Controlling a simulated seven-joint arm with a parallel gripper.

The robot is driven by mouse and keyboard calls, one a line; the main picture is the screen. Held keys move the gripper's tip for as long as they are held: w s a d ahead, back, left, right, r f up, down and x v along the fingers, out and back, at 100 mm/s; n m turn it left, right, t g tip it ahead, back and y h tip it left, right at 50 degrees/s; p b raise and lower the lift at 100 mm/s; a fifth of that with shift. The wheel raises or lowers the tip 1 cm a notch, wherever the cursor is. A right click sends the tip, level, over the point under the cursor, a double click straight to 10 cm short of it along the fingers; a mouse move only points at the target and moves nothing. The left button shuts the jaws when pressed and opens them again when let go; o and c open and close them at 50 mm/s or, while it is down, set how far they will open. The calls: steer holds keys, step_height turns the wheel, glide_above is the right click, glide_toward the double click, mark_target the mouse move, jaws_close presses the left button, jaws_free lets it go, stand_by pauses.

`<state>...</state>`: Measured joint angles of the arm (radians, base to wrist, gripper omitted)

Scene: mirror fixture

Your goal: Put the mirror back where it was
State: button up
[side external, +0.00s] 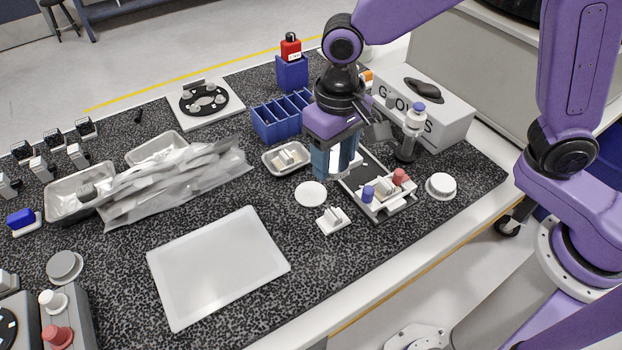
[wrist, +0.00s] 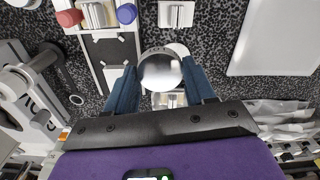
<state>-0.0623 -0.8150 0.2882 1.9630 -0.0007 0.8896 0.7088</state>
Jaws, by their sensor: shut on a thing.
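My gripper (wrist: 159,66) is shut on a round silvery mirror (wrist: 160,73), held between its two blue fingers in the wrist view. In the side external view, my gripper (side external: 334,174) points down over the mat, left of a narrow fixture tray (side external: 371,213); the mirror is mostly hidden there by the fingers. The fixture tray holds white blocks, a blue cap and a red cap. A small white slotted holder (side external: 333,220) stands on the mat in front of my gripper; it also shows in the wrist view (wrist: 176,14). A white round disc (side external: 310,194) lies left of the fingers.
A small metal tray (side external: 269,165) with white pieces is left of my gripper. Blue bins (side external: 262,127) stand behind it. A clear bottle (side external: 412,135) and a glove box (side external: 452,120) stand at right. A white board (side external: 215,265) lies front left, with bare mat around it.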

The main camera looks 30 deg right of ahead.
glide_above(311, 193)
step_height(311, 193, down, 5)
steer(key=shift+s+r, duration=0.1)
steer(key=shift+f, duration=1.65)
steer(key=shift+f, duration=0.1)
steer(key=o, duration=1.2)
step_height(311, 193, up, 12)
steer(key=shift+r, duration=0.15)
